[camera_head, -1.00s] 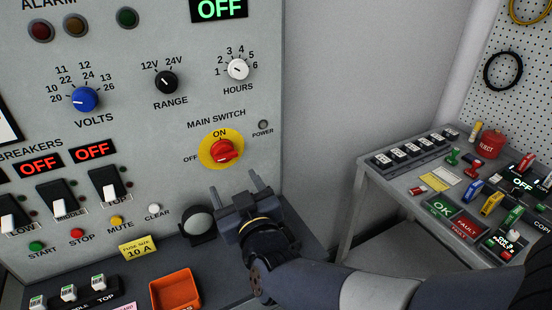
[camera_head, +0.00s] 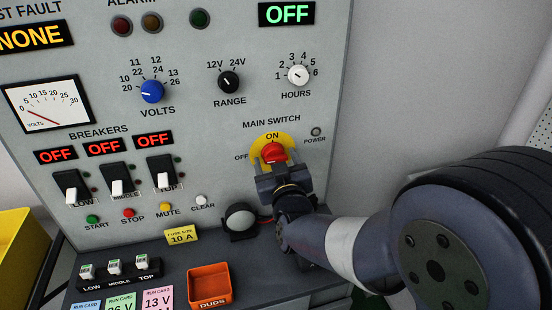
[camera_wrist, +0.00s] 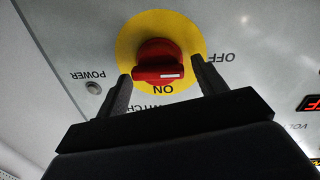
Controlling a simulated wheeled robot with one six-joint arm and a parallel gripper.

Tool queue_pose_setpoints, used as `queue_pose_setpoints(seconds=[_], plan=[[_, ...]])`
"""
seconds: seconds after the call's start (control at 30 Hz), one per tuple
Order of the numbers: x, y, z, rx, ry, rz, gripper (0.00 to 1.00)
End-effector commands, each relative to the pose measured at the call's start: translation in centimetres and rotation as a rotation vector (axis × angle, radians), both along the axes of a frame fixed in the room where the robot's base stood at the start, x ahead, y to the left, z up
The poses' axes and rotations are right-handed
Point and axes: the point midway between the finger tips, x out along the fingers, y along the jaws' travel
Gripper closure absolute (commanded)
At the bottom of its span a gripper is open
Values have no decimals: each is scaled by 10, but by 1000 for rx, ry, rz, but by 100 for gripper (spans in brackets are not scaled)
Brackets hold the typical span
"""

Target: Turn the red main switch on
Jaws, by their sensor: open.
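The red main switch (camera_head: 273,152) is a knob on a yellow disc on the grey panel, with ON printed above it and OFF to its left. The wrist view is upside down; there the red knob's (camera_wrist: 158,62) bar lies level, and its white mark points to the OFF side. My gripper (camera_head: 273,167) is at the switch from below, covering the disc's lower part in the head view. In the wrist view its two open fingers (camera_wrist: 160,72) stand on either side of the knob, with gaps visible. Whether they reach past its face is hard to tell.
The POWER lamp (camera_head: 316,132) right of the switch looks grey and unlit. A round dark fixture (camera_head: 240,219) juts out below left of the switch. Breaker levers (camera_head: 162,180) and buttons are further left. An orange DUDS bin (camera_head: 209,287) stands on the ledge below.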

Motion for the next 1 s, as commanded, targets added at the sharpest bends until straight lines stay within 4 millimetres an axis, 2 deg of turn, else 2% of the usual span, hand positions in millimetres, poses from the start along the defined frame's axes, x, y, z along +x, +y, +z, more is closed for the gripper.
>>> queue_pose_setpoints(seconds=[0.37,0.8,1.0], plan=[[5,1,0,0,0,0,33],[5,1,0,-1,0,2,68],[4,2,-1,11,4,2,69]])
